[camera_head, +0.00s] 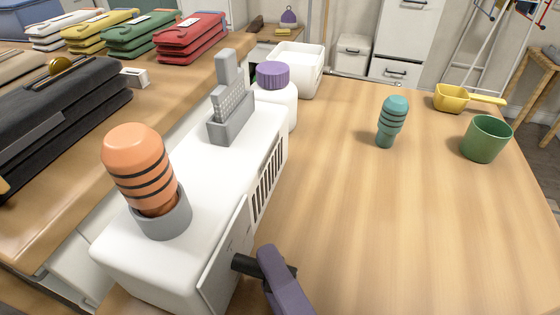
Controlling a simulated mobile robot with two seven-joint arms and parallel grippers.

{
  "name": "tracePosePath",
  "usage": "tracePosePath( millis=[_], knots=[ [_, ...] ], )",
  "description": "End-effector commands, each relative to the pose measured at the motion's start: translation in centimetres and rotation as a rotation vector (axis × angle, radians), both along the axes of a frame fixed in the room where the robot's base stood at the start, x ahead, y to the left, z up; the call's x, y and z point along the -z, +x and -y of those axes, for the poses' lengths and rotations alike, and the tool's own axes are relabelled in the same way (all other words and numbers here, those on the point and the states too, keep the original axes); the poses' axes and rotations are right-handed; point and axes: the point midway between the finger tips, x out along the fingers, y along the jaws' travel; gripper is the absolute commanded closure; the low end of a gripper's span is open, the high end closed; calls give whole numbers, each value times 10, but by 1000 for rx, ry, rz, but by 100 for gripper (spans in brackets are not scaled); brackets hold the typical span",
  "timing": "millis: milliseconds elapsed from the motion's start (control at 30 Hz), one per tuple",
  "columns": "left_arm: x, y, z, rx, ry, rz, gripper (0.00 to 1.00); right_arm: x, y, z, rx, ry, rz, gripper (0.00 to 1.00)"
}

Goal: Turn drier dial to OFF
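A white appliance that looks like the drier (215,165) stands on the wooden counter, with dark vent slots on its right side. A light grey panel (222,268) is on its near right end. My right gripper (262,266), purple with dark parts, is at the bottom centre, close to this panel. A short black cylinder shows between the gripper and the panel; I cannot tell whether it is the dial or a fingertip. No dial markings are readable. Whether the fingers are open or touching anything cannot be seen. My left gripper is not in view.
An orange ribbed object (138,165) stands in a grey cup on the appliance, with a grey slotted holder (231,117) behind. A purple-capped white bottle (274,80) stands beside it. A teal bottle (391,122), green cup (487,139) and yellow scoop (452,98) stand right. The counter's middle is clear.

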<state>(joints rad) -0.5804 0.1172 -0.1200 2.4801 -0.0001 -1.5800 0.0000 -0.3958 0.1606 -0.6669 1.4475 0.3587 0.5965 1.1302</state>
Motion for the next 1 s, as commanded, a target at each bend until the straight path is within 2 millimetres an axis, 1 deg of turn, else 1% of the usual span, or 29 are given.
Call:
tracePosePath(
  millis=[267, 367, 467, 700, 800, 900, 1000],
  knots=[
    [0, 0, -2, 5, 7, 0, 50, 0, 0, 0, 1, 2, 0, 29],
    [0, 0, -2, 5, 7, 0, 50, 0, -4, 2, 1, 1, 0, 29],
    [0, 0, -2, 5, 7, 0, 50, 1, -16, 8, 0, 0, -3, 29],
    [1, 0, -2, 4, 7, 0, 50, 2, -60, 30, -2, -1, -4, 29],
    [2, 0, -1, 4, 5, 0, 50, 2, -74, 38, -1, 0, -3, 29],
    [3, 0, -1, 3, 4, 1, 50, 1, -84, 43, 0, 0, -1, 29],
    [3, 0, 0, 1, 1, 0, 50, 1, -88, 45, 0, 0, -1, 29]
  ],
)
